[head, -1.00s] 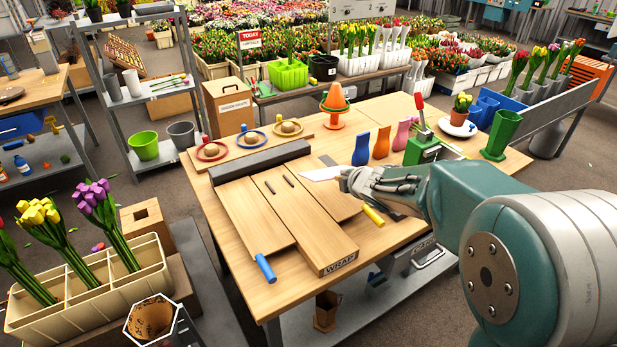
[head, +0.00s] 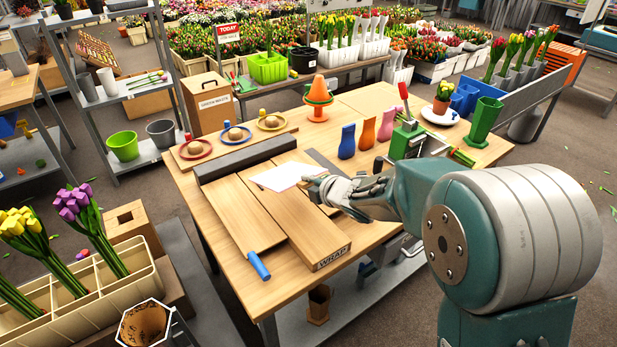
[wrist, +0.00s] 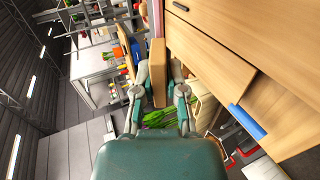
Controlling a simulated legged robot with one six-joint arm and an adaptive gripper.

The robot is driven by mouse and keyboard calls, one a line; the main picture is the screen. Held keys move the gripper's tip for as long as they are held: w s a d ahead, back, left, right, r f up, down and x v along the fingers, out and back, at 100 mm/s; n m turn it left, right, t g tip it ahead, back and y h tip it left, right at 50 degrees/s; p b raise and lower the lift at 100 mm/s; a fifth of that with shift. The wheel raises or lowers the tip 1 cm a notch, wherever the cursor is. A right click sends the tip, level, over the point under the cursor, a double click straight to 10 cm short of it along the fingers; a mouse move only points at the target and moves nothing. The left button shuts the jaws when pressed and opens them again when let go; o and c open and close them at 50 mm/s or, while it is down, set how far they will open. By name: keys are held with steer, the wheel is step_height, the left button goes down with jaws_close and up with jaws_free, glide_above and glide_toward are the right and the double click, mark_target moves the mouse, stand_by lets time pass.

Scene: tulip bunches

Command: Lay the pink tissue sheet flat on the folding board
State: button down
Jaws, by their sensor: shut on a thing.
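The tissue sheet (head: 280,176) looks pale, nearly white with a pink edge, in the head view. My gripper (head: 322,186) is shut on its right end and holds it over the upper middle of the folding board (head: 285,223). My gripper hides part of the right flap.
A dark grey bar (head: 245,158) lies along the board's far edge. Small blue, orange and pink vases (head: 367,137) and a green dispenser (head: 407,139) stand beyond my gripper. Colored rings (head: 235,134) lie on a plank at the back left. The table's near left corner is clear.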

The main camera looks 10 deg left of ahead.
step_height(320, 180, down, 6)
steer(key=shift+d+f, duration=0.25)
steer(key=shift+d, duration=0.2)
steer(key=shift+a, duration=0.15)
stand_by(0.4)
steer(key=shift+f, duration=0.35)
steer(key=c, duration=0.6)
jaws_free()
